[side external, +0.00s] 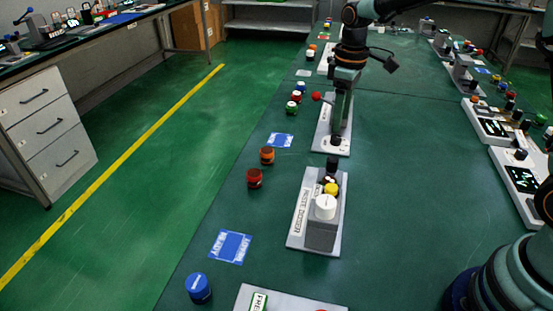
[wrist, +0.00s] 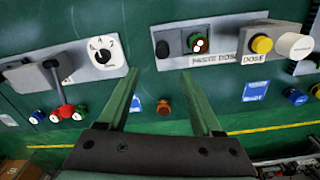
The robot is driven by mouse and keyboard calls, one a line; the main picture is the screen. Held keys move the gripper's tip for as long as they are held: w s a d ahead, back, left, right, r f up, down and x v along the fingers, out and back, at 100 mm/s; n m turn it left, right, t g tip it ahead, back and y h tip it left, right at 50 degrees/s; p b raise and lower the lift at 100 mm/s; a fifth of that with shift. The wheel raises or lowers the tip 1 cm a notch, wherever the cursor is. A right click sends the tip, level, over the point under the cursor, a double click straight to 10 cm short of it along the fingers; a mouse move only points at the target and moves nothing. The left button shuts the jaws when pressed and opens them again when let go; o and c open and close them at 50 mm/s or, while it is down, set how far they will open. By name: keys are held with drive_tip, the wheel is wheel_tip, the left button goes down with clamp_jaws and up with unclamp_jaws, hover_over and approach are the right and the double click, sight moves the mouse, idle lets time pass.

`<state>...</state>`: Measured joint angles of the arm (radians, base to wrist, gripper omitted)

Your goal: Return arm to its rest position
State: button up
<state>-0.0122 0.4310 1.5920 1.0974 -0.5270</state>
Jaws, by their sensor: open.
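My gripper (side external: 340,125) hangs down from the arm over a white panel (side external: 323,146) in the side external view. In the wrist view its two green fingers (wrist: 162,82) are spread apart, with nothing between them. In the wrist view this panel seems to be the one at left, with a white dial (wrist: 103,50) and a red-ended lever (wrist: 65,111). In the side external view I cannot tell whether the fingertips touch it.
A paste doser panel (side external: 296,223) with yellow and white knobs stands nearer the camera. Red (side external: 255,178), orange (side external: 267,155) and blue (side external: 198,288) caps line the table's left edge, with a blue label (side external: 230,246). More panels (side external: 486,120) stand at right. The table between the rows is clear.

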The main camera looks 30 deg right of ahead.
drive_tip(key=s+r+m+t, duration=0.2)
drive_tip(key=s+r+m, duration=0.1)
drive_tip(key=s, duration=0.5)
drive_tip(key=s+r+m+t, duration=0.3)
drive_tip(key=s+r, duration=0.2)
drive_tip(key=s, duration=0.4)
drive_tip(key=shift+d+r, duration=0.3)
